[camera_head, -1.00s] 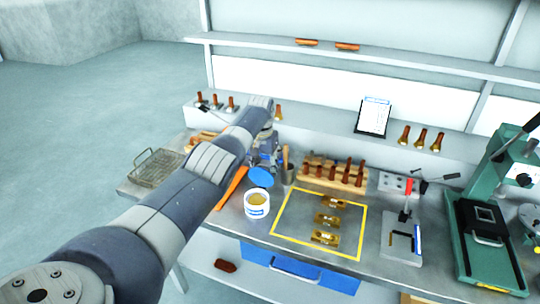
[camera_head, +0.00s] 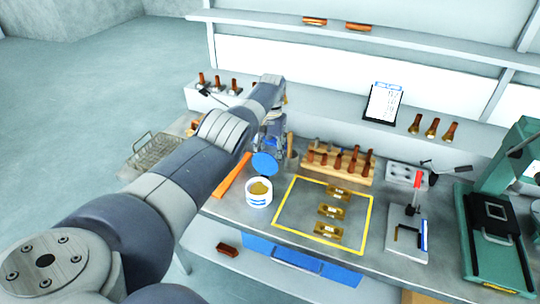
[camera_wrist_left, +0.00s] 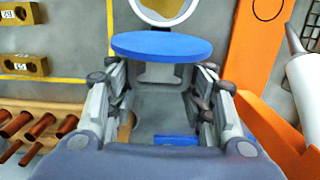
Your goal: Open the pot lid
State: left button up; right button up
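The pot (camera_head: 259,200) is a small white tub with a blue band, standing on the bench left of the yellow frame. Its top is uncovered and yellowish contents show. In the left wrist view, part of the pot (camera_wrist_left: 162,8) is at the top edge. The round blue lid (camera_head: 265,163) is tilted, behind and above the pot, apart from its rim. My left gripper (camera_head: 270,145) is behind the lid. In the left wrist view, the lid (camera_wrist_left: 162,46) sits across the two fingertips, which appear to hold it; the exact contact is hidden. My right gripper is not in view.
The yellow frame (camera_head: 371,213) with several brass blocks lies right of the pot. A wooden rack (camera_head: 345,176) of brown pieces stands behind it. An orange strip (camera_head: 231,176) lies left of the pot, and a wire basket (camera_head: 152,155) farther left. A green press (camera_head: 490,225) stands at right.

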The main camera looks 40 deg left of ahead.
pick_arm(q)
jog(key=shift+o, duration=0.7)
jog(key=shift+w+a+r, duration=0.25)
jog(key=shift+a+r, duration=0.05)
jog(key=shift+r, duration=0.3)
jog(key=shift+s, duration=0.35)
notch_tip(320, 180, up, 12)
jog(key=w, duration=0.1)
